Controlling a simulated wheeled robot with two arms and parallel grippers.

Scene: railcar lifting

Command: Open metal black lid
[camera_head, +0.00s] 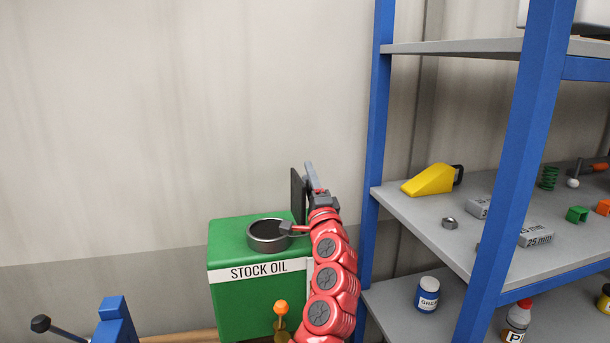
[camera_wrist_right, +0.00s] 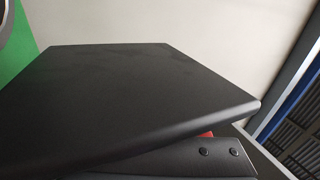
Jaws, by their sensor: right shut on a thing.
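The black metal lid (camera_head: 298,196) stands raised, close to upright, at the right side of the green stock oil box (camera_head: 230,238). A round metal opening (camera_head: 267,236) shows uncovered on top of the box. My right gripper (camera_head: 313,180) is at the lid's right side and shut on it. In the right wrist view the lid (camera_wrist_right: 150,95) fills much of the picture as a flat black plate, with part of the gripper (camera_wrist_right: 200,160) below it. The fingertips' contact is hidden. My left gripper is not in view.
A blue-framed shelf (camera_head: 375,130) stands close on the right of my arm. It holds a yellow wedge-shaped object (camera_head: 430,180), a nut (camera_head: 449,223) and a grease jar (camera_head: 427,294). A small orange-knobbed lever (camera_head: 281,308) is before the box. The wall area at left is clear.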

